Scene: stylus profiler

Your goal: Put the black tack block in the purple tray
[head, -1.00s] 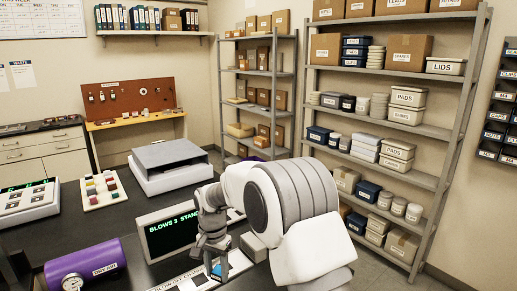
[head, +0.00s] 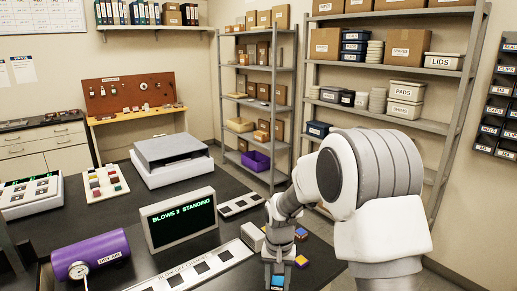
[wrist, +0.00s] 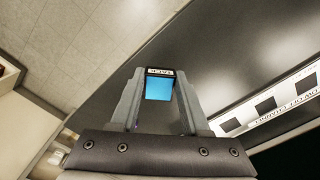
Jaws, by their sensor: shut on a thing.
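My gripper (wrist: 158,100) is shut on the tack block (wrist: 159,87), which has a bright blue face and a black edge lettered TACK. In the head view my gripper (head: 278,270) points down near the front edge of the picture, and the block (head: 277,282) shows as a small blue patch between the fingers. The fingers hide the block's sides. A purple tray (head: 256,161) sits on a low level of the grey shelf unit at the back, beyond the bench and well away from my gripper.
A lit screen (head: 180,220) and the blow-off channel strip (head: 195,272) lie left of my gripper. A yellow-topped block (head: 302,262) and other small coloured blocks (head: 301,234) lie beside it. A purple dry-air cylinder (head: 95,258) lies at front left. My arm hides part of the right shelves.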

